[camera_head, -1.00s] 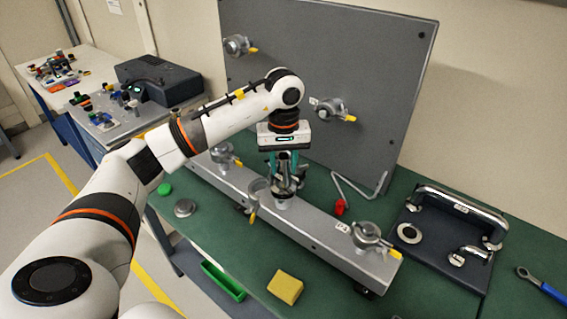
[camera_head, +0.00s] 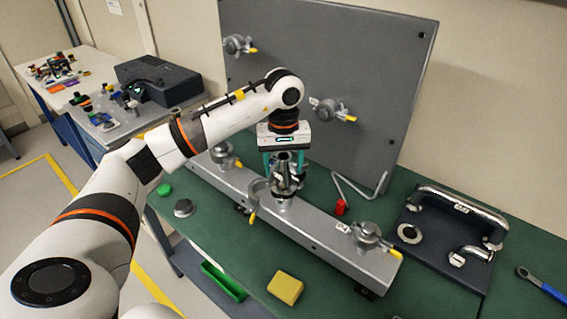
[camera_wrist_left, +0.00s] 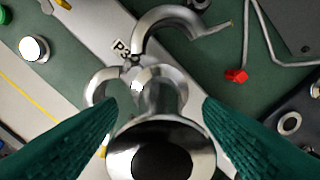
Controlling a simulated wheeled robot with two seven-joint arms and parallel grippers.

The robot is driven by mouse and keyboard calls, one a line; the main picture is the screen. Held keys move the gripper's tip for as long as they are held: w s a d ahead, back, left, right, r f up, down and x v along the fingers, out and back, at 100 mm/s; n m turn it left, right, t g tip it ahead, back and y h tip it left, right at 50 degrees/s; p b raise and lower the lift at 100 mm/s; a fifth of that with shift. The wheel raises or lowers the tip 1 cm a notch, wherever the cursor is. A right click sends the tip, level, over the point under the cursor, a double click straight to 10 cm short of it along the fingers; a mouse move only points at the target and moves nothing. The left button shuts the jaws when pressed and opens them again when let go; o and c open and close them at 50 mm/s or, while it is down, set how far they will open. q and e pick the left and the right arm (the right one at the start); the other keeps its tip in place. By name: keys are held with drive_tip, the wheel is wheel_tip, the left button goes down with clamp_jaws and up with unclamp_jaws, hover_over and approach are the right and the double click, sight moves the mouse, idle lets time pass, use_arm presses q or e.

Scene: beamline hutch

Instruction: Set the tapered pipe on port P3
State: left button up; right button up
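The tapered pipe (camera_head: 284,178) is a shiny metal piece, standing roughly upright at the middle port of the grey beam (camera_head: 320,236). In the left wrist view the pipe (camera_wrist_left: 162,135) shows its dark open mouth, and the label P3 (camera_wrist_left: 122,47) is beside its foot. The port's hinged clamp (camera_head: 258,192) is swung open; its curved arms (camera_wrist_left: 172,18) lie around and apart from the pipe. My left gripper (camera_head: 284,162) is over the pipe, its teal fingers (camera_wrist_left: 158,108) open on either side with gaps. The pipe's exact seating is hidden. My right gripper is not in view.
Clamped ports stand at the beam's near end (camera_head: 368,236) and far end (camera_head: 224,155). An upright grey panel (camera_head: 385,80) stands behind. A yellow block (camera_head: 285,287), a dark plate with a bent pipe (camera_head: 462,215) and a blue wrench (camera_head: 540,283) lie on the green bench.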

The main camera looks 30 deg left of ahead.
sight(284, 155)
use_arm(q)
wheel_tip(284, 155, up, 5)
drive_tip(key=shift+w+f+b, duration=0.1)
drive_tip(key=shift+b, duration=0.65)
wheel_tip(284, 155, up, 7)
drive_tip(key=shift+r+p, duration=0.1)
drive_tip(key=shift+p, duration=0.35)
